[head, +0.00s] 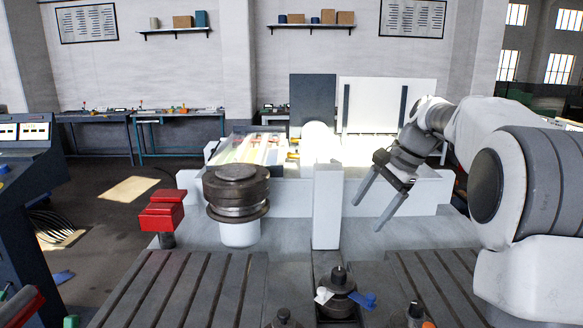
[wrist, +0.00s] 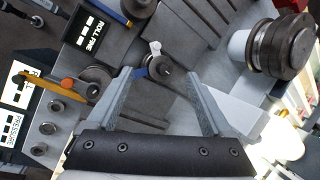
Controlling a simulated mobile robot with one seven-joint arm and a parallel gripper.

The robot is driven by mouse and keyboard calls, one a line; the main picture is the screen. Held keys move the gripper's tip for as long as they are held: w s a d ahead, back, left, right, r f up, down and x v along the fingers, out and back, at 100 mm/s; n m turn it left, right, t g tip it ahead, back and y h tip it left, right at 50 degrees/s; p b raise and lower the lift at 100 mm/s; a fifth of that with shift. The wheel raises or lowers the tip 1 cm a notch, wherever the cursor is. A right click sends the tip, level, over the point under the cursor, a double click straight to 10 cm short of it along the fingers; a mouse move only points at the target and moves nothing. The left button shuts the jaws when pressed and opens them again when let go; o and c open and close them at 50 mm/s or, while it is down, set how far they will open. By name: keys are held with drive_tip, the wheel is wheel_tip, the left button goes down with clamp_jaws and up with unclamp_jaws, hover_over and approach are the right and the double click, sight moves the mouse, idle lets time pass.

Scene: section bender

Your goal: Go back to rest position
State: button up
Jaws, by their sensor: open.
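My gripper (head: 374,204) is open and empty, held above the machine bed at the right of the middle in the head view. Its two long grey fingers point down and to the left, apart from each other. My gripper also shows in the wrist view (wrist: 168,100), with nothing between its fingertips except the machine seen beyond them. My arm reaches in from the right edge of the head view. The slotted grey machine bed (head: 190,290) lies below and in front of the gripper.
A stacked dark roller (head: 237,190) on a white base stands left of a white upright block (head: 326,207). A red block (head: 161,213) is farther left. A small spindle with a blue tab (head: 340,283) stands at the front. A control console (head: 28,190) fills the left edge.

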drive_tip(key=s+a+r+n+t+h, duration=0.25)
drive_tip(key=s+n, duration=0.35)
drive_tip(key=s, duration=1.2)
drive_tip(key=s+f+n+t+h, duration=0.1)
drive_tip(key=s+f+n, duration=0.5)
drive_tip(key=s, duration=0.7)
drive_tip(key=shift+a+f+h, duration=0.3)
drive_tip(key=shift+f+h, duration=0.15)
